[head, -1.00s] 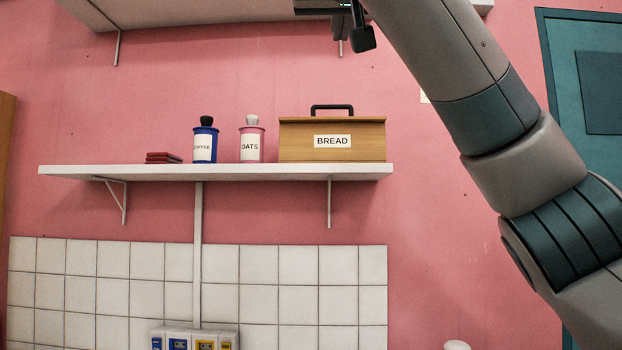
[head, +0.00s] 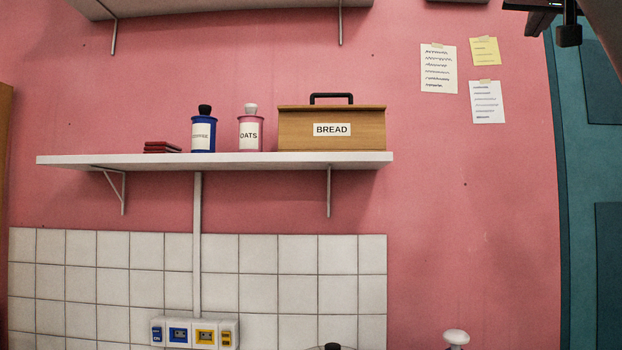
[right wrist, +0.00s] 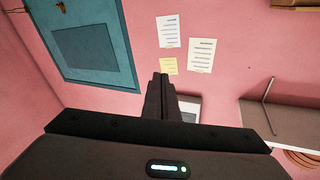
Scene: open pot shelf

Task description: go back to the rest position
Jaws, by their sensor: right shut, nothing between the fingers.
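My right gripper (head: 568,30) is at the top right corner of the head view, in front of the teal door, with only part of it in the picture. In the right wrist view its two fingers (right wrist: 162,78) are together with nothing between them. It is well to the right of the shelf (head: 215,160) and touches nothing that I can see. My left gripper is in neither view.
The shelf holds a bread box (head: 290,132), an oats jar (head: 250,146), a blue jar (head: 203,144) and red folded items (head: 163,147). An upper shelf (head: 220,8) runs along the top. Notes (head: 438,80) hang beside the teal door (head: 590,160).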

